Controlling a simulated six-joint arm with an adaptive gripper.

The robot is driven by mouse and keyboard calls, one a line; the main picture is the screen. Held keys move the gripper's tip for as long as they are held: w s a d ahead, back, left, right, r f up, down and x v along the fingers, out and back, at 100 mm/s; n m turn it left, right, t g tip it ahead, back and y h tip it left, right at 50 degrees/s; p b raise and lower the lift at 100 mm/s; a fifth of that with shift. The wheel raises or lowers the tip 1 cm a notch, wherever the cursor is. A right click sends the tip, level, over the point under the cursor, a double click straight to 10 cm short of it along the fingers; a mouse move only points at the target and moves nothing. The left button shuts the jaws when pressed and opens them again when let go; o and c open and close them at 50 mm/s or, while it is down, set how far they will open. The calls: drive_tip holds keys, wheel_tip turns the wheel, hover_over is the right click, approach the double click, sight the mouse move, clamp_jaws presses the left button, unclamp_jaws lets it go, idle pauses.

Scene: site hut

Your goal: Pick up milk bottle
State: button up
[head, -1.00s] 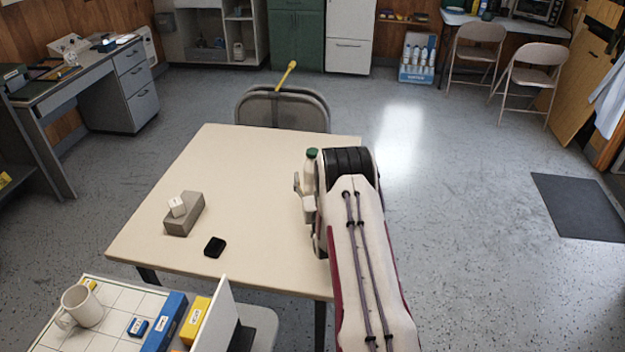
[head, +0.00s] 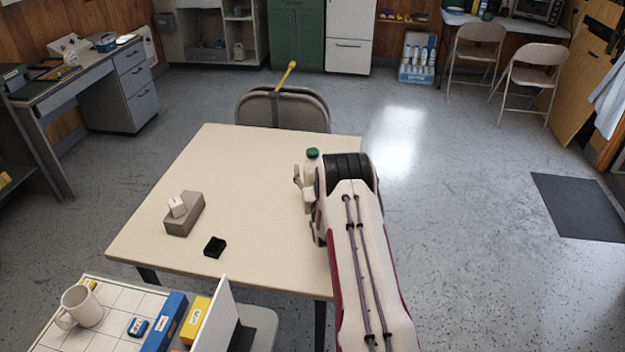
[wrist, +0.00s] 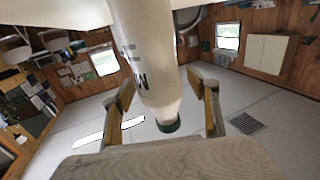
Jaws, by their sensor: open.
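The milk bottle (head: 310,166) stands on the beige table (head: 237,180), left of my wrist in the head view. It is pale with a dark green cap, and my gripper hides its lower part. The wrist view is upside down and shows the white bottle (wrist: 150,55) with dark lettering, its green cap pointing down in the picture. My gripper (wrist: 165,92) is open, with one finger on each side of the bottle's upper part. Gaps show between the bottle and both fingers. In the head view my gripper (head: 303,190) is partly hidden by my arm.
A grey block (head: 184,217) with a small white piece (head: 177,206) on it and a black item (head: 215,247) lie on the table's left side. A tray (head: 62,343) with a mug (head: 80,306) is at lower left. A folding chair (head: 283,106) stands behind the table.

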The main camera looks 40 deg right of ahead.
sight(312, 150)
drive_tip(key=c, duration=1.4)
drive_tip(key=shift+c, duration=0.2)
drive_tip(key=shift+r, duration=0.1)
drive_tip(key=shift+r, duration=4.95)
